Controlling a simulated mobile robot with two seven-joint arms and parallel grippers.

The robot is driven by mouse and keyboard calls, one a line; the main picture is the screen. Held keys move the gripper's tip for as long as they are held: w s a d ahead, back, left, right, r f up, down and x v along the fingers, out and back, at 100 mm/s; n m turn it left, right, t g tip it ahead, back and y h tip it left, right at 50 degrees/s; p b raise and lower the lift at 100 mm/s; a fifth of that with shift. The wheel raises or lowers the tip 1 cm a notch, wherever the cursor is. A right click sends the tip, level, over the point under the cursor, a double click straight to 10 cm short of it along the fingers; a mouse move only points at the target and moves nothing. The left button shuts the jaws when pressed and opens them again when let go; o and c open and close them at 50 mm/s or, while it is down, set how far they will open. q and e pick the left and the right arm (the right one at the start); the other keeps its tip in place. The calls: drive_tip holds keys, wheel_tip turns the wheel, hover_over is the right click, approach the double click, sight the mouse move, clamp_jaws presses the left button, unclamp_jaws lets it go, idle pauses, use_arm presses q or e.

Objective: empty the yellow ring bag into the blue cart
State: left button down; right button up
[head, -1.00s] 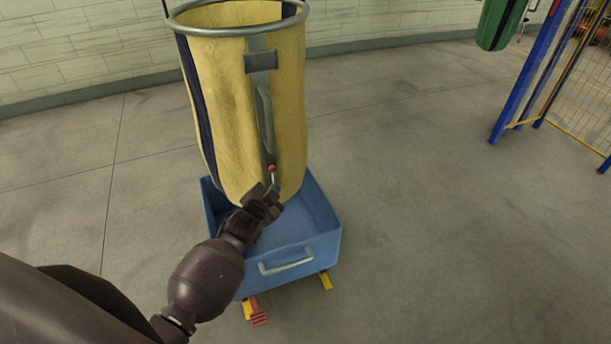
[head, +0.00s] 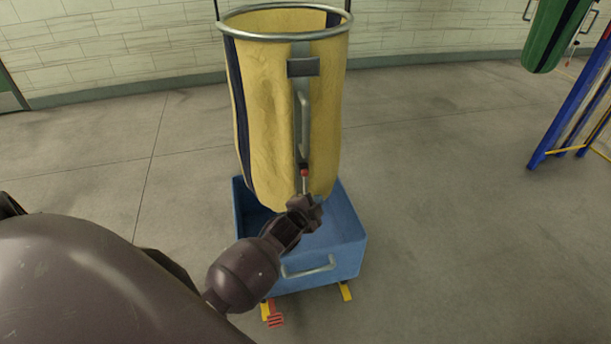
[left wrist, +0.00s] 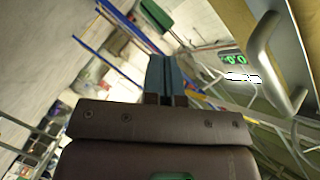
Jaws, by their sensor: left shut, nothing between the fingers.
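The yellow ring bag (head: 270,120) hangs upright from a metal ring (head: 285,32), its lower end over the back of the blue cart (head: 345,245). A grey strip with a handle (head: 304,125) runs down its front to a small lever with a red knob (head: 304,172). My left gripper (head: 312,204) is shut and empty just below the knob, in front of the bag's bottom. In the left wrist view its fingers (left wrist: 166,80) are together, apart from the bag's handle (left wrist: 270,60). The visible cart floor is bare; the bag hides the rear.
A green bag (head: 556,35) hangs at the upper right beside a blue frame (head: 570,110). A pale wall (head: 120,50) stands behind. The cart has a front handle (head: 308,268) and a red pedal (head: 275,320). The floor to the right is clear. A green readout shows in the left wrist view (left wrist: 234,59).

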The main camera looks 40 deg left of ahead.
sight(305, 173)
use_arm(q)
drive_tip(key=w+a+b, duration=0.2)
drive_tip(key=w+a, duration=0.3)
drive_tip(key=a, duration=0.1)
use_arm(e)
drive_tip(key=f, duration=0.2)
drive_tip(key=s+f, duration=0.1)
drive_tip(key=shift+d+f, duration=0.15)
drive_tip(key=shift+f, duration=0.25)
drive_tip(key=shift+w+r, duration=0.25)
drive_tip(key=shift+w, duration=0.15)
drive_tip(key=shift+s+f, duration=0.15)
drive_tip(key=shift+s, duration=0.05)
drive_tip(key=shift+s+f, duration=0.2)
drive_tip(key=shift+s, duration=0.15)
drive_tip(key=shift+w, duration=0.1)
drive_tip(key=shift+w+r, duration=0.35)
drive_tip(key=shift+w, duration=0.1)
